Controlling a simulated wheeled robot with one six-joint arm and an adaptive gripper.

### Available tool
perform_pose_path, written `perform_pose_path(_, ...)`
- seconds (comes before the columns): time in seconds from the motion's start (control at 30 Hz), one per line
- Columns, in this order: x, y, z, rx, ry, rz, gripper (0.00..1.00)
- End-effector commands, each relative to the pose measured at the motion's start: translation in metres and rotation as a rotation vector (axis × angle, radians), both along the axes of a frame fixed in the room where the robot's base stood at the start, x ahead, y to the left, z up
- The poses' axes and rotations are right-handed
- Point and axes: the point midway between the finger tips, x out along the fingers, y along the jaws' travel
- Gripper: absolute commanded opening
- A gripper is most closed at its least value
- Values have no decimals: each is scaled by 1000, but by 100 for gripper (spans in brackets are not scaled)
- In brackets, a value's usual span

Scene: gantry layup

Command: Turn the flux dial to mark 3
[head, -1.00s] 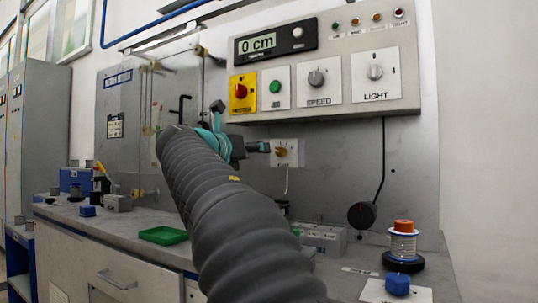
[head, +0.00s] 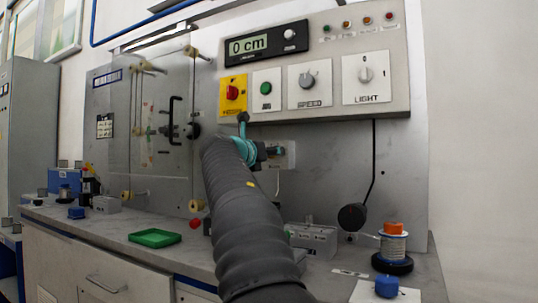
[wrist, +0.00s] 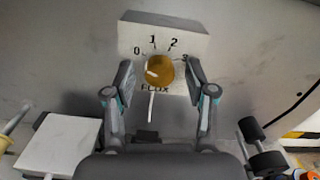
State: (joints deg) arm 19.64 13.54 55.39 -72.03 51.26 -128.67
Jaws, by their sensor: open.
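The flux dial (wrist: 159,70) is a round brass knob on a pale plate (wrist: 190,45) marked 0, 1, 2 and 3, with FLUX printed below. A light pointer streak shows on the knob's left side; its exact reading is hard to tell. My gripper (wrist: 160,78) is open, with one finger left and one right of the knob, and gaps appear on both sides. In the head view, my gripper (head: 272,152) is at the flux plate (head: 291,155) below the control panel, and it hides most of the dial.
The control panel (head: 400,105) with heater, speed and light controls overhangs just above my gripper. A black round part on a cable (head: 352,216) hangs to the right. A spool (head: 393,245), a blue knob (head: 387,286) and a green tray (head: 155,238) are on the bench.

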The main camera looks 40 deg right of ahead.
Motion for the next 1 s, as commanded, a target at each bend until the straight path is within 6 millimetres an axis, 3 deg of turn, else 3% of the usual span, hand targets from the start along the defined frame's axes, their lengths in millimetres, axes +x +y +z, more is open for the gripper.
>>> perform_pose_path(0.17, 0, 0, 0, 0, 0, 0, 56)
perform_pose_path(0.27, 0, 0, 0, 0, 0, 0, 36)
perform_pose_path(0.4, 0, 0, 0, 0, 0, 1, 1)
perform_pose_path(0.77, 0, 0, 0, 14, -32, 1, 0)
perform_pose_path(1.0, 0, 0, 1, 66, -156, 1, 0)
